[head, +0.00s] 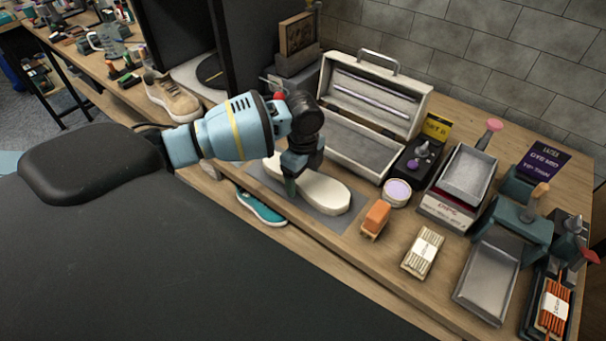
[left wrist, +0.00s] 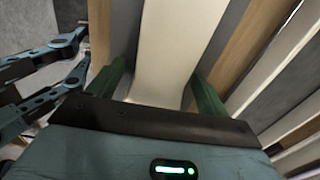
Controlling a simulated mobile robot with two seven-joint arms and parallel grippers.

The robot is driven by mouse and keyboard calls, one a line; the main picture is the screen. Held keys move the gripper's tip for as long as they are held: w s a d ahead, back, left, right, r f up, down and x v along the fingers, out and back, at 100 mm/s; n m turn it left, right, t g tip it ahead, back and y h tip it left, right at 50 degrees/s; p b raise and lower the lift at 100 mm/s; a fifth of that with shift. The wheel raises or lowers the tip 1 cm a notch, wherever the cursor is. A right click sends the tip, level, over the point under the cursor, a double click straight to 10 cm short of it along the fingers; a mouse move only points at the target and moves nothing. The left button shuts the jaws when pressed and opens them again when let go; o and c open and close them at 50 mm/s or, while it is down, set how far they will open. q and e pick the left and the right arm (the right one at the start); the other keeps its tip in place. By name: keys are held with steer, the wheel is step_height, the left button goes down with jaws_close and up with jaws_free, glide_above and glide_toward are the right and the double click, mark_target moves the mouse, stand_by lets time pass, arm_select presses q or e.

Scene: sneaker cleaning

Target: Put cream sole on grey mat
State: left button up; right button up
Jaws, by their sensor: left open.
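The cream sole (head: 325,193) lies flat on the grey mat (head: 333,220) at the middle of the bench. It also shows in the left wrist view (left wrist: 167,50) as a pale strip running between my fingers. My left gripper (head: 290,186) is at the left part of the sole and hides some of it. In the left wrist view my left gripper (left wrist: 160,92) is open, with one green finger on each side of the sole. I cannot tell whether a finger touches it. My right gripper does not show.
An open grey case (head: 368,115) stands behind the mat. An orange brush (head: 376,217), a round tin (head: 397,192) and metal trays (head: 487,283) are to the right. A teal shoe (head: 262,207) sits below the bench edge. A tan shoe (head: 172,97) stands at left.

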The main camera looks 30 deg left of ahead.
mark_target(303, 176)
arm_select(q)
step_height(303, 176, up, 12)
steer(key=shift+r+p, duration=0.15)
steer(key=shift+p, duration=0.25)
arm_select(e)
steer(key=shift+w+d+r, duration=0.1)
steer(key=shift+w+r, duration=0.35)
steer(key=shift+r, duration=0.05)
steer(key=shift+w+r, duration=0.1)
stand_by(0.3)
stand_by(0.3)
